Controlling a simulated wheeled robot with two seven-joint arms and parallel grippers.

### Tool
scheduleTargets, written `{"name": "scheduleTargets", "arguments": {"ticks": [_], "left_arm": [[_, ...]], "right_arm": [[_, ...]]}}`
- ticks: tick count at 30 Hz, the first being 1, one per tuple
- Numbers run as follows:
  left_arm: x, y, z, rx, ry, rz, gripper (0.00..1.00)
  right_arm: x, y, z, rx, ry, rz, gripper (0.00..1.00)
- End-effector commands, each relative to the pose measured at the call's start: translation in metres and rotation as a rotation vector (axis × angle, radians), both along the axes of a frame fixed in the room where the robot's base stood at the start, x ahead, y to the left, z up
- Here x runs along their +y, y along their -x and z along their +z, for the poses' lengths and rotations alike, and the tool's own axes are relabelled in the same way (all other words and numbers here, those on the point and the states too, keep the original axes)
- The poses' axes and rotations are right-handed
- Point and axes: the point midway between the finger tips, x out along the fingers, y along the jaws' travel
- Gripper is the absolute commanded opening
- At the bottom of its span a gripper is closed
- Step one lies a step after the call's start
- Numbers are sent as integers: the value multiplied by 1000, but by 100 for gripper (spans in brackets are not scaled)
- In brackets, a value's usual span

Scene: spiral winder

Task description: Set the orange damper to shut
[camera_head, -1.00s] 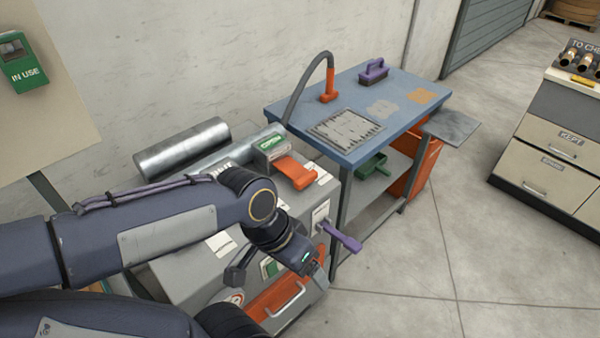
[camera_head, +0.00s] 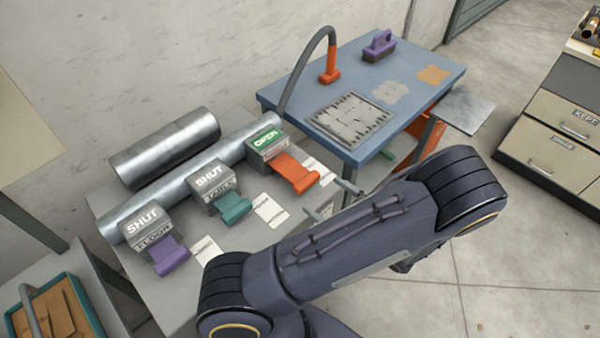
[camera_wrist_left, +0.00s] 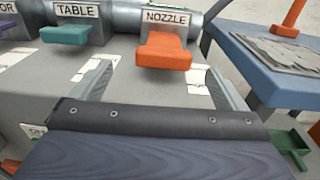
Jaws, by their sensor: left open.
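The orange damper (camera_head: 296,174) is a broad lever on a grey box on the metal pipe; its box reads OPEN on green. In the left wrist view the orange lever (camera_wrist_left: 164,52) sits below a NOZZLE label, ahead of my fingers. My left gripper (camera_head: 322,196) is open and empty, mostly hidden behind my arm, with its fingertips just to the right of and nearer than the lever. In the left wrist view the gripper (camera_wrist_left: 157,75) has one finger each side of the lever's line, apart from it. My right gripper is not in view.
A teal damper (camera_head: 234,206) and a purple damper (camera_head: 169,256) stand to the left on the same pipe, both reading SHUT. A blue table (camera_head: 268,98) with an orange-based hose (camera_head: 330,76) stands close on the right. White tags lie on the machine top.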

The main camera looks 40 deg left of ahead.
Motion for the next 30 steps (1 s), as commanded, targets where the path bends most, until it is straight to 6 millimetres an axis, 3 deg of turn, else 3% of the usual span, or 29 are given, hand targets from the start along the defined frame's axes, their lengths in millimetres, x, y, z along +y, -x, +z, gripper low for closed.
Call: {"name": "scheduleTargets", "arguments": {"ticks": [5,18,28,30], "left_arm": [[8,-5,0,12,-38,-32,95],[70,-10,0,11,-34,-30,95],[76,-11,-1,10,-32,-31,95],[75,-11,-1,10,-32,-31,88]], "right_arm": [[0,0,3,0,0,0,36],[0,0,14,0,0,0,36],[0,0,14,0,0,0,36],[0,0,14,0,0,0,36]]}}
